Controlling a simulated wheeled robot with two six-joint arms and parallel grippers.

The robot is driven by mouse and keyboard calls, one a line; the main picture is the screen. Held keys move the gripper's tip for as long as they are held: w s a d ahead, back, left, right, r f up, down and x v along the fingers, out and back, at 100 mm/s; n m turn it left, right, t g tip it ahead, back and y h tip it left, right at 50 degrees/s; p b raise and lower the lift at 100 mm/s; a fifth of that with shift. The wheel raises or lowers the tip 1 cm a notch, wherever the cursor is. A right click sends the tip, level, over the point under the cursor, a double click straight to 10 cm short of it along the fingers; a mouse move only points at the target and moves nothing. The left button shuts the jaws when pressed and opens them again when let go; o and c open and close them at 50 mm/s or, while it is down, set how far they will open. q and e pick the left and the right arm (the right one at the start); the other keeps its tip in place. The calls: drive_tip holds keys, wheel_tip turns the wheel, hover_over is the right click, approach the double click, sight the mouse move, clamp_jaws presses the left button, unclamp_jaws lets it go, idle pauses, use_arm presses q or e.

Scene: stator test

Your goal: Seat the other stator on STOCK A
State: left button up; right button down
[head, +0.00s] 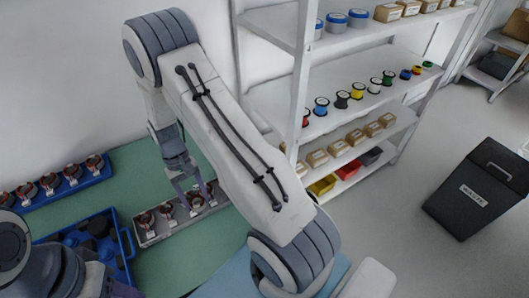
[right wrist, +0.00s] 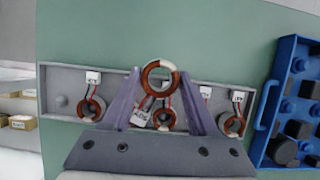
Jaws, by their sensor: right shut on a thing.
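My right gripper (right wrist: 160,75) is shut on a red-brown and white ring stator (right wrist: 149,70); a white tag (right wrist: 141,116) hangs from it on red leads. It is over the grey tray (right wrist: 112,77), which also shows in the head view (head: 152,240). On that tray stand a left stator (right wrist: 92,109), a right stator (right wrist: 233,124) and another partly hidden behind the held one. My right gripper (head: 190,200) is over the tray's far end in the head view. My left arm is at lower left, its fingers unclear. No STOCK A label is readable.
A blue tray (head: 62,190) with several stators lies at the left on the green table (head: 130,165). A blue crate (head: 126,243) of dark parts stands near the grey tray. A shelf rack (head: 300,90) with spools and boxes stands beyond, and a black bin (head: 475,190) at right.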

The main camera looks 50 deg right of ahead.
drive_tip(key=d+m+t+y, duration=0.1)
drive_tip(key=m, duration=0.2)
drive_tip(key=w+d+m+y+b, duration=0.1)
drive_tip(key=d+m, duration=0.1)
drive_tip(key=m, duration=0.2)
drive_tip(key=w+d+m+t+y+b, duration=0.1)
drive_tip(key=m, duration=0.2)
drive_tip(key=shift+d+f+t, duration=0.3)
drive_tip(key=shift+d, duration=0.1)
drive_tip(key=d+m+t+h+b, duration=0.35)
drive_tip(key=d+m+t, duration=0.25)
drive_tip(key=d+m, duration=1.25)
drive_tip(key=shift+m+y, duration=0.45)
drive_tip(key=shift+m, duration=0.5)
drive_tip(key=a+f+b, duration=0.1)
drive_tip(key=f+b, duration=0.1)
drive_tip(key=a+f+b, duration=0.1)
drive_tip(key=a+b, duration=0.1)
drive_tip(key=b, duration=0.1)
drive_tip(key=shift+f, duration=0.35)
drive_tip(key=shift+s, duration=0.1)
drive_tip(key=shift+f, duration=0.15)
drive_tip(key=shift+f+b, duration=0.7)
drive_tip(key=shift+f, duration=0.1)
drive_tip(key=shift+f, duration=0.3)
